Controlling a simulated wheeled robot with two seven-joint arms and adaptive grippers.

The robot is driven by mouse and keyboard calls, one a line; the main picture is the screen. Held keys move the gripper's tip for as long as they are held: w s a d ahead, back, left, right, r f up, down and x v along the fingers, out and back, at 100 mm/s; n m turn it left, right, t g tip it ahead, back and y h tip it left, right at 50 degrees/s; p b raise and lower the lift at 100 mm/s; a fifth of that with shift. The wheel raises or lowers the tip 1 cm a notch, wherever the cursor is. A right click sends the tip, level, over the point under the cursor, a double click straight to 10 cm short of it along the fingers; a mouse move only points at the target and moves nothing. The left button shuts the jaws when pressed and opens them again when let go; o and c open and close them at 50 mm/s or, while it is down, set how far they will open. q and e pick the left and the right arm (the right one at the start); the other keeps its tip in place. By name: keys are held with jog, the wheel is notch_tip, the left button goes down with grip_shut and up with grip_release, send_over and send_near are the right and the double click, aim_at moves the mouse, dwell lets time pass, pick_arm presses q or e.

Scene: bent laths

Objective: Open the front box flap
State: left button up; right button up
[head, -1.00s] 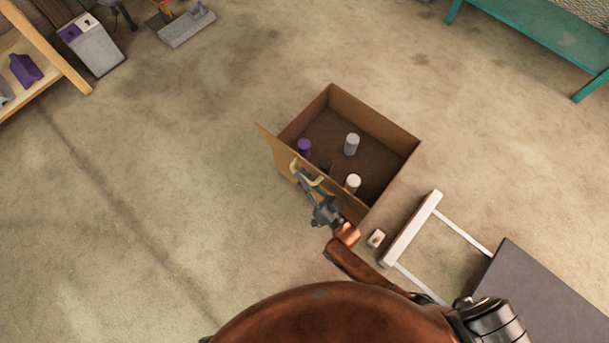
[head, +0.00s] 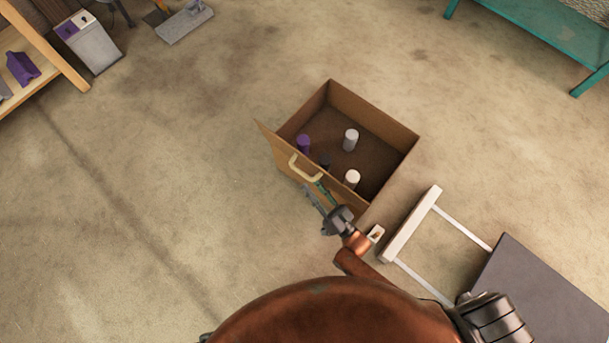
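An open-topped cardboard box (head: 376,114) sits on the floor near the middle of the head view. Its front flap (head: 278,152) is on the lower-left side, standing up and leaning a little outward, with its far end apart from the box corner. A pale curved handle (head: 305,167) is on the flap. My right gripper (head: 313,192) is just below and right of the handle, by the flap's outer face, with its fingers apart and nothing between them. Whether a finger touches the flap I cannot tell. My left gripper is not in view.
Inside the box stand a purple cylinder (head: 303,144), a grey one (head: 351,139), a white one (head: 352,178) and a dark one. A white frame (head: 411,224) and dark panel (head: 545,295) lie at right. Floor left of the box is clear.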

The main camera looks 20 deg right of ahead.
jog(key=v, duration=0.6)
jog(key=shift+f, duration=0.1)
dwell(0.4)
